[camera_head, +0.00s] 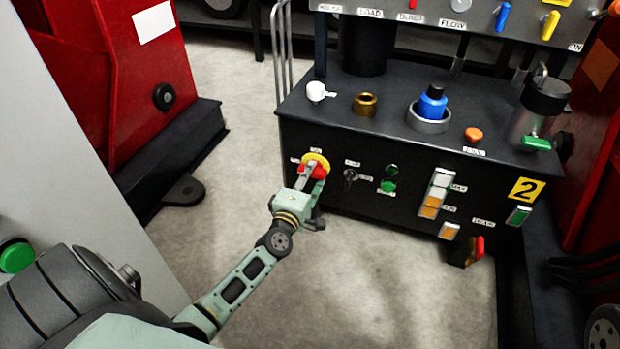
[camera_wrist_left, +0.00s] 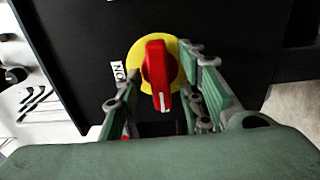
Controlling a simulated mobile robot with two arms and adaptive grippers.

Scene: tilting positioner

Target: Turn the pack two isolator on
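The isolator is a red rotary handle (camera_wrist_left: 158,70) on a round yellow plate (camera_wrist_left: 133,60), mounted on the black front panel. In the head view its yellow plate (camera_head: 318,158) shows at the upper left of that panel, with the red handle (camera_head: 322,172) partly hidden by my gripper. The handle's white mark is at its lower end in the left wrist view. An ON label (camera_wrist_left: 119,72) sits left of the plate. My left gripper (camera_head: 312,177) is open, its fingers (camera_wrist_left: 163,82) on either side of the handle. Whether they touch it is unclear. My right gripper is not in view.
Right of the isolator are a small black switch (camera_head: 350,176), a green button (camera_head: 389,186) and lit rockers (camera_head: 431,207). The floor (camera_head: 380,290) in front is clear.

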